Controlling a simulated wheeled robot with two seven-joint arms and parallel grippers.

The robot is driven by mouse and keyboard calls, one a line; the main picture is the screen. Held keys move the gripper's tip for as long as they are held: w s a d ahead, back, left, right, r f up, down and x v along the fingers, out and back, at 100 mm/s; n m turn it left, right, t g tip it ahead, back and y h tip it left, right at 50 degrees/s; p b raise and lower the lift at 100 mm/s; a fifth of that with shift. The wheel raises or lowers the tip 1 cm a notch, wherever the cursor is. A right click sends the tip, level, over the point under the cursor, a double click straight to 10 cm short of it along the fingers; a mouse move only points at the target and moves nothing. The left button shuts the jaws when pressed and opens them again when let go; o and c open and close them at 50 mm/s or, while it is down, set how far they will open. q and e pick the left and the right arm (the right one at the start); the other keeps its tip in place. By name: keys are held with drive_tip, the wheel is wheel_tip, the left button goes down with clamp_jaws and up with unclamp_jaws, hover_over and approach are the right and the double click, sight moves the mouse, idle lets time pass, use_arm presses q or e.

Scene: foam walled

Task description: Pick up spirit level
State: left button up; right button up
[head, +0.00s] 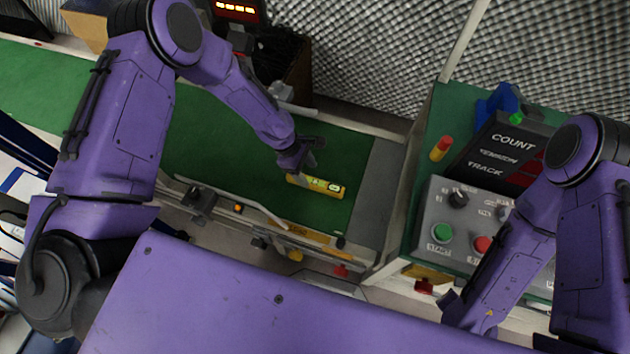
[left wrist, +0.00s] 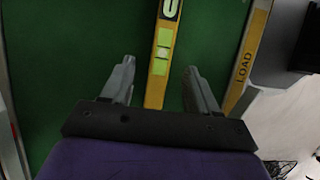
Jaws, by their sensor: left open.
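The yellow spirit level (head: 322,187) lies flat on the green conveyor belt in the head view. In the left wrist view the spirit level (left wrist: 161,60) runs up the picture, with its vials showing. My left gripper (head: 305,158) is beside its left end in the head view. In the left wrist view the left gripper (left wrist: 155,77) is open, with one finger on each side of the level's line and green showing between each finger and the level. Whether the fingers reach down to its height I cannot tell. My right arm shows at the right, but its fingers are hidden.
The green belt (head: 220,140) is bare around the level. A metal guide rail (head: 230,200) runs along its near side. A control box (head: 455,225) with green and red buttons stands right, by a dark COUNT panel (head: 500,155). Grey foam (head: 380,60) covers the back wall.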

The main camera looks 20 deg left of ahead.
sight(315, 182)
use_arm(q)
drive_tip(key=x, duration=0.6)
drive_tip(key=shift+d+r, duration=0.1)
drive_tip(key=shift+d, duration=0.2)
clamp_jaws()
drive_tip(key=shift+r, duration=0.1)
